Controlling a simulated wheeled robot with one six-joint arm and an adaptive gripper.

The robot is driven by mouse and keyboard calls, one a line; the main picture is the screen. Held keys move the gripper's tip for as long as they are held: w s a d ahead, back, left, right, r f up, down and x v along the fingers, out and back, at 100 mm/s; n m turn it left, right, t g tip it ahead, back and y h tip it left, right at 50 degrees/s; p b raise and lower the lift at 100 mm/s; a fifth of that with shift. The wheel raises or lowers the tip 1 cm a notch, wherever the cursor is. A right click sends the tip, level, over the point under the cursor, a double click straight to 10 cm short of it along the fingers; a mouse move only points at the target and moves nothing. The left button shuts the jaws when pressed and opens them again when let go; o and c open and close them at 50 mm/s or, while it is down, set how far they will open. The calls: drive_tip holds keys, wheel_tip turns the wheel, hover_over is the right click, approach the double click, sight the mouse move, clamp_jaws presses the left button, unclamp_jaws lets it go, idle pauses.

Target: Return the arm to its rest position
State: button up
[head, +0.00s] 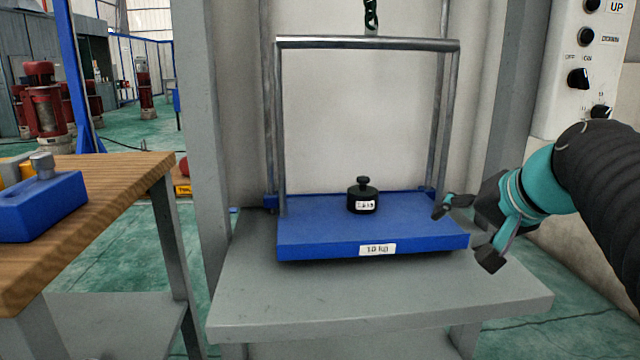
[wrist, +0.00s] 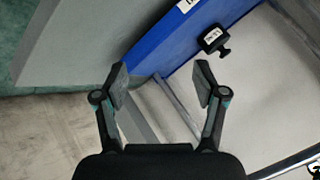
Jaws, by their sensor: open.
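My gripper (head: 464,234) is open and empty at the right end of the blue platform, with its fingers pointing left. It also shows in the wrist view (wrist: 160,80), with a gap between the two fingertips. My arm reaches in from the right edge of the head view. A black weight (head: 362,197) with a knob and a white label stands upright on the blue platform (head: 315,228), left of my gripper and apart from it. The weight also shows in the wrist view (wrist: 213,40).
The platform hangs in a metal frame (head: 368,43) under a chain, above a grey table (head: 380,300). A control panel (head: 590,60) with knobs is at the upper right. A wooden bench (head: 120,180) with a blue block (head: 40,205) stands at the left.

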drive_tip(key=s+a+f+n+g+h+p, duration=0.1)
drive_tip(key=s+a+f+n, duration=0.2)
drive_tip(key=s+f, duration=0.4)
drive_tip(key=s+a+f+n+g+h+p, duration=0.1)
drive_tip(key=s+a+f+n+g+p, duration=0.1)
drive_tip(key=s+f, duration=0.6)
drive_tip(key=shift+s+a+f+n+h, duration=0.2)
drive_tip(key=shift+a+f+n+h, duration=0.3)
drive_tip(key=shift+a, duration=0.6)
drive_tip(key=shift+r, duration=0.1)
